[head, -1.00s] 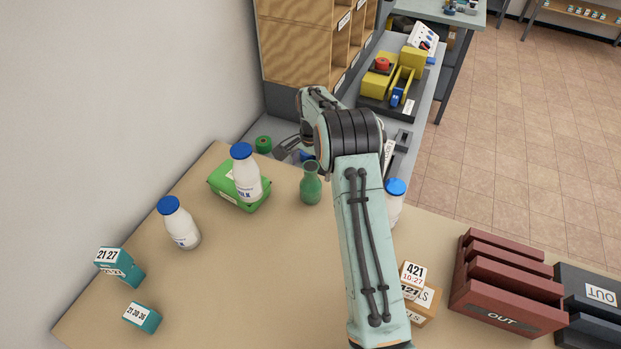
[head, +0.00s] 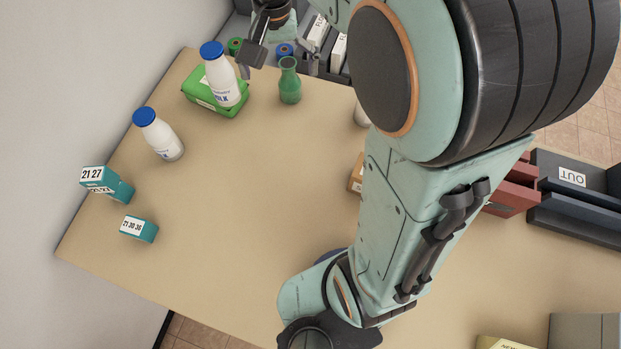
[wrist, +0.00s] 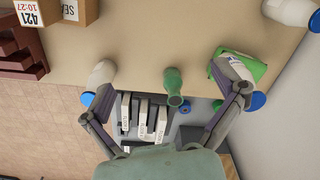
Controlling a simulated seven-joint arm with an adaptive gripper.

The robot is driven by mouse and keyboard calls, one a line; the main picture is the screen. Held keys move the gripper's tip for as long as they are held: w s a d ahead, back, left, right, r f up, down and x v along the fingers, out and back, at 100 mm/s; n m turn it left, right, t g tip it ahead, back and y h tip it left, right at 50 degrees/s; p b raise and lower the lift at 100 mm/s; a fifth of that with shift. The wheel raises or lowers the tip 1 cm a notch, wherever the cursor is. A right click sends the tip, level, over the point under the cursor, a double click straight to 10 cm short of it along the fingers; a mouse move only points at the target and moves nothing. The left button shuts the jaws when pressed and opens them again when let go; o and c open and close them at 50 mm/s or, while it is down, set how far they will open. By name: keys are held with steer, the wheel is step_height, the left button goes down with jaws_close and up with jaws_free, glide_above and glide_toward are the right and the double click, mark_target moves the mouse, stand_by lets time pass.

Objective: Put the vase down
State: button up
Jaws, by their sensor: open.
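The vase (head: 289,82) is a green bottle shape with a narrow neck. It stands upright on the tan table (head: 230,190), near its far edge; the wrist view also shows the vase (wrist: 173,85). My gripper (head: 280,66) is open beyond the vase in the head view, one finger to either side of it. In the wrist view the spread fingers (wrist: 163,75) flank the vase with clear gaps, and nothing is held.
A milk bottle (head: 219,75) is at a green box (head: 200,97), left of the vase. Another milk bottle (head: 158,135) and small teal boxes (head: 108,184) stand farther left. A third bottle (wrist: 103,74) is on the vase's other side. The table's middle is clear.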

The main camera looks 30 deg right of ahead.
steer(key=s+a+f+n, duration=0.1)
steer(key=s+a+n, duration=0.1)
steer(key=s, duration=0.7)
steer(key=s+a+f+n, duration=0.1)
steer(key=s+a+n, duration=0.1)
steer(key=s, duration=0.8)
steer(key=shift+f+n+y, duration=0.3)
steer(key=shift+f+n, duration=0.1)
steer(key=shift+n, duration=0.4)
steer(key=shift+a, duration=0.1)
